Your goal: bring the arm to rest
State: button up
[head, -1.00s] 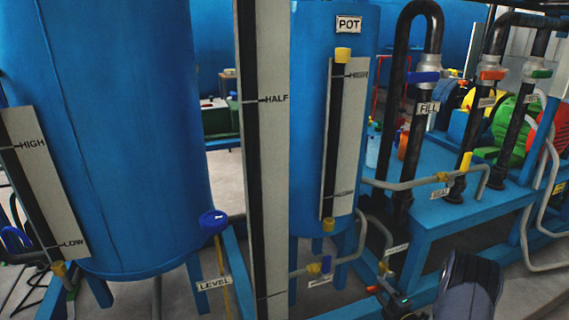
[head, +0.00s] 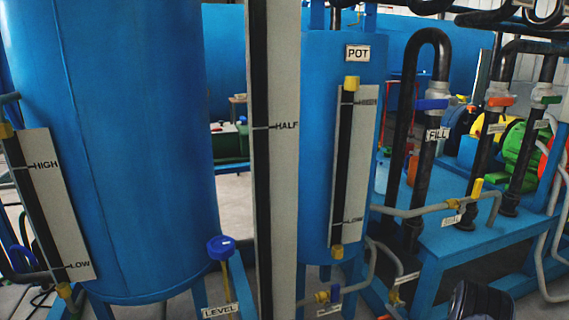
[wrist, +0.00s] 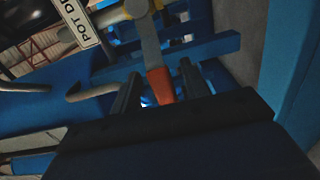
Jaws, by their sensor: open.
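My gripper (wrist: 160,88) shows in the wrist view with its two dark fingers apart. A valve's orange-red handle tip (wrist: 161,84) lies in line with the gap between the fingers; I cannot tell if they touch it. The handle's grey bar runs up to a yellowish fitting near a tag reading "POT D" (wrist: 78,22), the rest cut off. In the head view only a dark rounded part of my arm (head: 482,300) shows at the bottom right; the gripper is out of that view.
A large blue tank (head: 110,150) stands at left, with a blue LEVEL knob (head: 221,247) at its lower right. The POT vessel (head: 315,150) stands mid-picture. Black FILL pipes (head: 432,110) with coloured valve handles rise from a blue bench (head: 450,245) at right.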

jog(key=p+v, duration=0.2)
jog(key=v, duration=0.6)
jog(key=b+x, duration=0.3)
jog(key=x, duration=0.7)
jog(key=shift+w+a, duration=0.15)
jog(key=shift+w, duration=0.2)
jog(key=shift+s+f+n+b, duration=0.1)
jog(key=shift+f+n+b, duration=0.35)
jog(key=shift+n, duration=0.45)
